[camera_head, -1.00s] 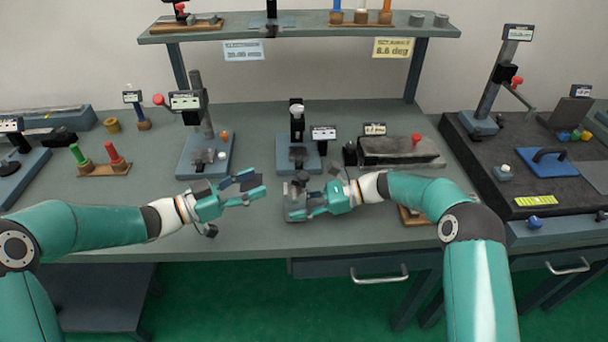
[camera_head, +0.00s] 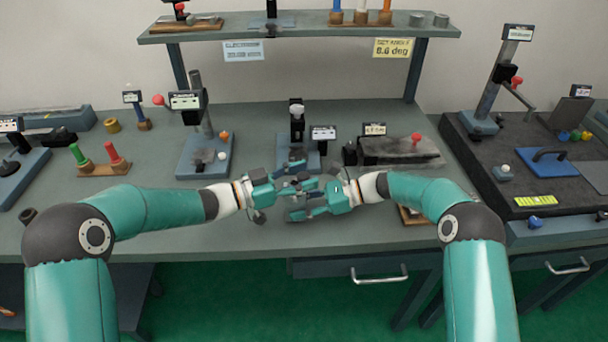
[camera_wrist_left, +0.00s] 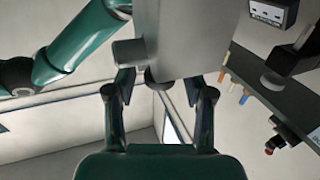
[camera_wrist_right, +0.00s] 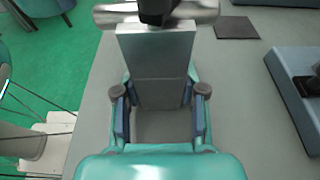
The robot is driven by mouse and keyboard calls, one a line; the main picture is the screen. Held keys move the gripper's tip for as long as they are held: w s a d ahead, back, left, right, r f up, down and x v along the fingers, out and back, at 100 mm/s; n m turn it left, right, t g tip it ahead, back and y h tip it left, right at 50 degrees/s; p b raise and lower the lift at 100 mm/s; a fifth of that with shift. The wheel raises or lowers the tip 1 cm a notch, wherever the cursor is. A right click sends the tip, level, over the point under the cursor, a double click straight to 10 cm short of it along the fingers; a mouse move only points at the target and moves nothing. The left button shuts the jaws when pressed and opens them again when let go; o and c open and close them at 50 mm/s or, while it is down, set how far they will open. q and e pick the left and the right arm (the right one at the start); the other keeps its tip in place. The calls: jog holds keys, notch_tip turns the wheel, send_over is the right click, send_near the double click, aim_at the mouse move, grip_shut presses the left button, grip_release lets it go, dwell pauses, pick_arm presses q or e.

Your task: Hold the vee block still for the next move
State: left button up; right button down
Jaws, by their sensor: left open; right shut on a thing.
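The vee block is a grey metal block (camera_wrist_right: 157,55) in the right wrist view, with a round bar (camera_wrist_right: 113,13) across its top and a dark knob (camera_wrist_right: 157,10) above. My right gripper (camera_wrist_right: 160,108) is shut on its sides. My left gripper (camera_head: 302,181) is open beside the block in the head view, where the two grippers hide most of it. In the left wrist view, my open left gripper (camera_wrist_left: 160,90) has its fingers on either side of a dark round end below the grey block (camera_wrist_left: 190,30). Contact there cannot be told.
A small upright device (camera_head: 297,125) with a display stands just behind the grippers. A blue-grey stand (camera_head: 205,155) is to the left and a long grey block (camera_head: 395,148) to the right. A shelf (camera_head: 300,33) spans the back.

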pick_arm(q)
jog(key=shift+w+d, duration=0.1)
jog(key=shift+d, duration=0.1)
pick_arm(e)
jog(key=shift+f, duration=0.2)
pick_arm(q)
grip_shut()
jog(key=shift+t, duration=0.3)
jog(key=n+t+y, duration=0.3)
jog(key=t, duration=0.1)
jog(key=shift+d+n+t, duration=0.1)
jog(key=shift+n+t, duration=0.2)
jog(key=shift+n, duration=0.1)
jog(key=shift+n+t+y, duration=0.7)
jog(key=shift+t, duration=0.1)
